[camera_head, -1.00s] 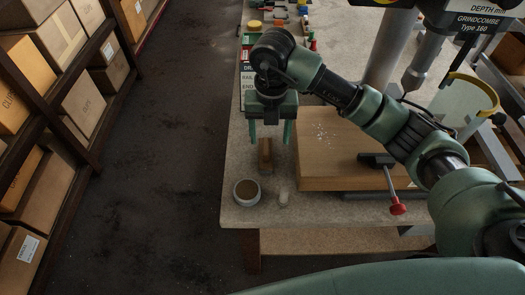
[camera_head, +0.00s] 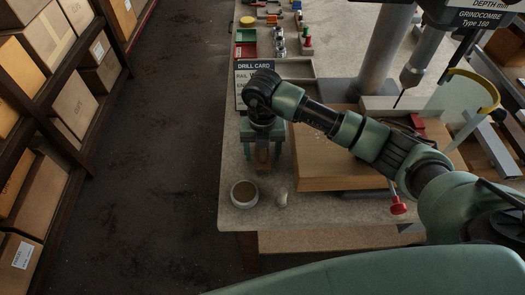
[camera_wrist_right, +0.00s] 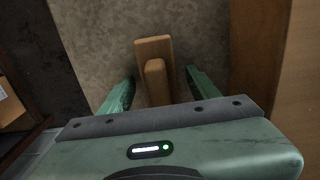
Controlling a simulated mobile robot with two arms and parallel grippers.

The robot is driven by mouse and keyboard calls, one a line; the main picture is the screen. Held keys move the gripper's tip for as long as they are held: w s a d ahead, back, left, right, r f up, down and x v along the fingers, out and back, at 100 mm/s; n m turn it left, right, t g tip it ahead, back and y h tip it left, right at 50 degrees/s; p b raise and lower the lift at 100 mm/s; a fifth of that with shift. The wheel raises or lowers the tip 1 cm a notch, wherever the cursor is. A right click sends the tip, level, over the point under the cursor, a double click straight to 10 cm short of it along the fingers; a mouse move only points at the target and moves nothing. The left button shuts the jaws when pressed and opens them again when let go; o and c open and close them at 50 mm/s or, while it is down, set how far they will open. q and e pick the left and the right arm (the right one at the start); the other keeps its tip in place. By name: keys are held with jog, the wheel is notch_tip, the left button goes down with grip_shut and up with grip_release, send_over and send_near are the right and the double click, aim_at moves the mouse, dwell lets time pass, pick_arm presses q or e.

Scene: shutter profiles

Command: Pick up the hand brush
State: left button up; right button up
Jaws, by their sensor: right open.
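The hand brush (camera_head: 263,158) is a small brown wooden piece lying on the bench near its left edge. In the right wrist view the brush (camera_wrist_right: 152,48) shows a wide base with a narrower raised handle pointing toward my gripper. My right gripper (camera_head: 262,166) points down over the brush, with its green fingers apart. In the wrist view the right gripper (camera_wrist_right: 159,78) has one finger on each side of the brush, with gaps visible. The brush is partly hidden by the gripper in the head view. My left gripper is not in view.
A round cup (camera_head: 245,194) and a small pale object (camera_head: 281,199) stand just in front of the brush. A wooden block (camera_head: 335,178) lies to the right, with a red knob (camera_head: 398,206) near it. A drill card (camera_head: 250,80) stands behind. Shelves with boxes are at left.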

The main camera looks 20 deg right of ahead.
grip_shut()
jog(key=shift+r, duration=0.1)
